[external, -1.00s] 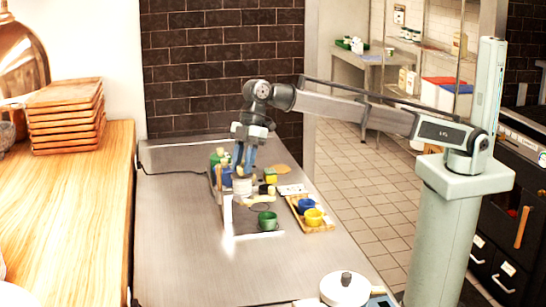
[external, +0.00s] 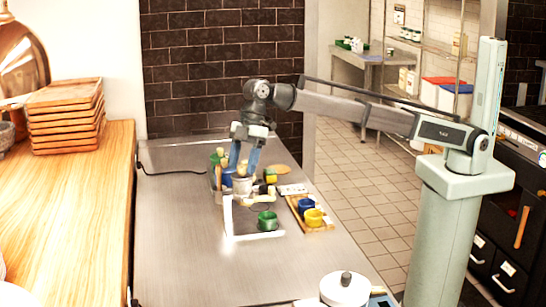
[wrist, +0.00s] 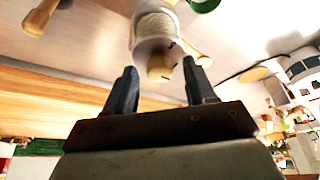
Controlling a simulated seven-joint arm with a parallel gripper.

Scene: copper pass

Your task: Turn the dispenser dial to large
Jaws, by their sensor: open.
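The dispenser (external: 242,187) is a pale cylinder on a white frame on the steel counter. In the wrist view, a pale cylindrical body (wrist: 156,28) ends in a small tan round knob (wrist: 160,67) with dark marks near it, which looks like the dial. Its size labels are too small to read. My gripper (external: 243,169) is above the dispenser, pointing down. In the wrist view, the open blue-grey fingers (wrist: 159,72) stand on either side of the knob, with visible gaps. I cannot tell whether they touch it.
A green cup (external: 267,221) stands at the front of the dispenser frame. A wooden tray (external: 319,226) with a blue cup (external: 305,206) and a yellow cup (external: 313,217) is to the right. Small containers crowd behind. The front left counter is clear.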

